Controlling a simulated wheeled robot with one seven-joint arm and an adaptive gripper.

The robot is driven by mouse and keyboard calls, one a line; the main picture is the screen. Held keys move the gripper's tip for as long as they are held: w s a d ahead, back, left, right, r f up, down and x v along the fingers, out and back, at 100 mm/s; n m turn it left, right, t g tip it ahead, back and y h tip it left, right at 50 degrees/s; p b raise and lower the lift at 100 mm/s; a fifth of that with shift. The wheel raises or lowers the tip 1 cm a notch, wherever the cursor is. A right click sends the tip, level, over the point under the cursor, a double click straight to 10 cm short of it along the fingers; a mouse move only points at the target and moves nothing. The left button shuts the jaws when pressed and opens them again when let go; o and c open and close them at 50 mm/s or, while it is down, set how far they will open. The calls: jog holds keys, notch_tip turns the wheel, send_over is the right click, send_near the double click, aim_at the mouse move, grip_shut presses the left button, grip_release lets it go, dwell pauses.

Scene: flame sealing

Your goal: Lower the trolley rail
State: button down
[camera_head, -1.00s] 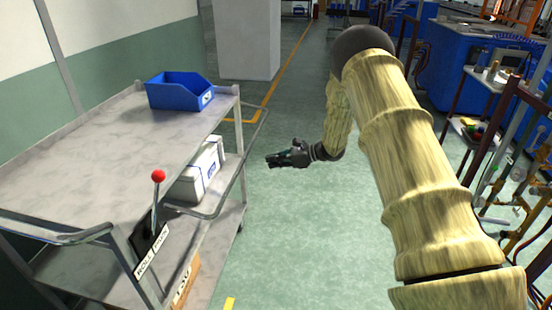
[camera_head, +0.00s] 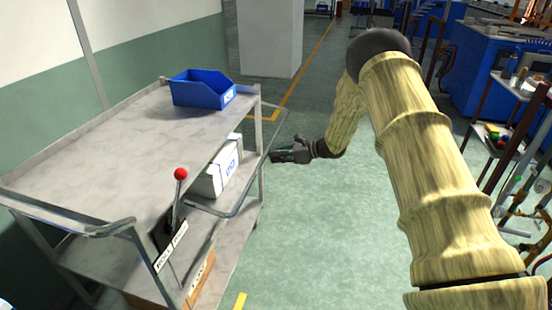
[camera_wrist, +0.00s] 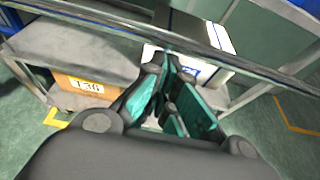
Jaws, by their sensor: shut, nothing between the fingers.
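The grey trolley (camera_head: 120,135) stands at the left in the head view. Its tubular metal rail (camera_head: 245,190) runs along the trolley's right side, at about the height of the top shelf and below. In the wrist view the rail (camera_wrist: 225,58) crosses the upper part of the picture, beyond my fingers. My gripper (camera_head: 277,156) is shut and empty, just by the rail's far part in the head view. In the wrist view my gripper (camera_wrist: 166,75) has its dark and green fingers pointing at the rail. I cannot tell whether they touch it.
A red-knobbed lever (camera_head: 180,175) with a label plate stands at the trolley's near right corner. A blue bin (camera_head: 203,92) is on the top shelf, a white box (camera_head: 222,172) below. A cardboard box (camera_wrist: 85,87) sits lower.

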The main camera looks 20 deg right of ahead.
jog(key=shift+r, duration=0.15)
jog(key=shift+s+d+r+g+h, duration=0.15)
jog(key=shift+r+g+h, duration=0.25)
jog(key=shift+r, duration=0.4)
jog(key=shift+s+d+r+g+h, duration=0.15)
jog(key=shift+r+g+h, duration=0.15)
jog(key=shift+r+h, duration=0.35)
jog(key=shift+w+r, duration=0.1)
jog(key=shift+r, duration=0.05)
